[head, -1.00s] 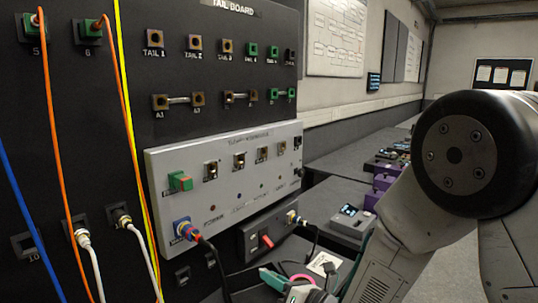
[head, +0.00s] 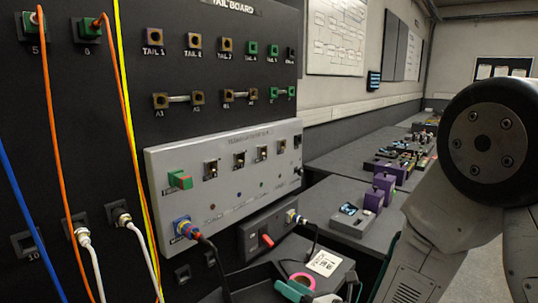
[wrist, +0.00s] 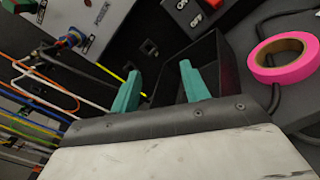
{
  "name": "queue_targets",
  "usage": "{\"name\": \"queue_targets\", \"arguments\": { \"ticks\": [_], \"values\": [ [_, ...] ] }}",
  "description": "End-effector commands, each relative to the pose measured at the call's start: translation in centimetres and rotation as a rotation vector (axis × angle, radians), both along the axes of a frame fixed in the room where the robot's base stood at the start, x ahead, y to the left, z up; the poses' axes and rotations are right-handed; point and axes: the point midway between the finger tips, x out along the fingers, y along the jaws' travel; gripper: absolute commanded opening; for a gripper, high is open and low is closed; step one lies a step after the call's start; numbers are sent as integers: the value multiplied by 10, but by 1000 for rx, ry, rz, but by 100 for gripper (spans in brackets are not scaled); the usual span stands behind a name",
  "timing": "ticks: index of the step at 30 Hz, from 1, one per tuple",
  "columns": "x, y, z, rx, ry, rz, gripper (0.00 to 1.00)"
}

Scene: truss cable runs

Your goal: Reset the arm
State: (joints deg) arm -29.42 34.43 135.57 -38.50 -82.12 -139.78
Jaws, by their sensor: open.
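My gripper (wrist: 160,68) shows in the wrist view as two teal fingers standing well apart, with nothing between them. Beyond the fingers is a black open-topped bin (wrist: 212,62). In the head view only the teal end of my gripper (head: 292,291) shows at the bottom edge, below the grey panel and close to the pink tape roll (head: 302,281). My arm (head: 440,220) fills the right side of the head view, bent at a large dark joint.
The black tail board (head: 100,150) stands at left, with orange, yellow, blue and white cables hanging in front. A grey switch panel (head: 225,200) carries a plugged black cable (head: 215,262). A workbench with purple blocks (head: 378,192) runs behind my arm.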

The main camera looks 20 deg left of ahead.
Motion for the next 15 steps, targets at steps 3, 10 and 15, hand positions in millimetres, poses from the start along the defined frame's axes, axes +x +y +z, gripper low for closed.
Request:
{"name": "queue_targets", "arguments": {
  "ticks": [3, 10, 15],
  "values": [
    [-5, -15, 0, 0, 0, -1, 46],
    [-9, -22, 0, 0, -1, 0, 46],
    [-9, -22, 0, 0, -1, 0, 46]
  ]
}}
